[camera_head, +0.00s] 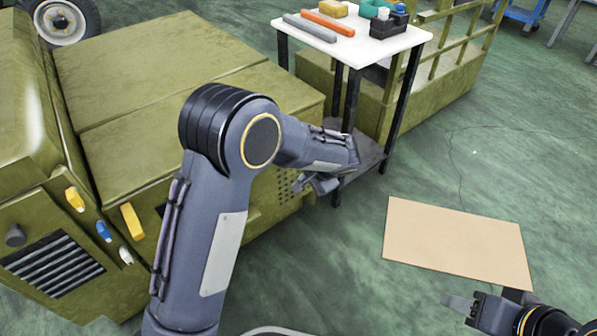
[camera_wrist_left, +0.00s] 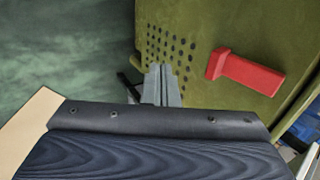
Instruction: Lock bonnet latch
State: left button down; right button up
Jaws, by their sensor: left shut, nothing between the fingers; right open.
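A red L-shaped handle (camera_wrist_left: 245,73), which looks like the bonnet latch, is mounted on an olive-green panel (camera_wrist_left: 215,30) with a patch of round holes. Its long part slants down to the right. My left gripper (camera_wrist_left: 161,70) is shut and empty, to the left of the handle in the left wrist view and apart from it. In the head view the left gripper (camera_head: 325,183) is beside the green chassis (camera_head: 175,65); I cannot make out the red handle there. My right gripper (camera_head: 462,304) is open and empty over the floor at lower right.
A white-topped table (camera_head: 350,48) with tools and bins stands beyond the left gripper. A tan board (camera_head: 455,243) lies on the green floor. Yellow, blue and white levers (camera_head: 103,231) stick out at the chassis's left.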

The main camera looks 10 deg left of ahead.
pick_arm(q)
jog(key=s+d+r+p, duration=0.1)
jog(key=s+d, duration=0.3)
jog(key=d, duration=0.1)
jog(key=shift+d+r+p, duration=0.15)
jog(key=shift+r+p, duration=0.1)
jog(key=shift+p, duration=0.05)
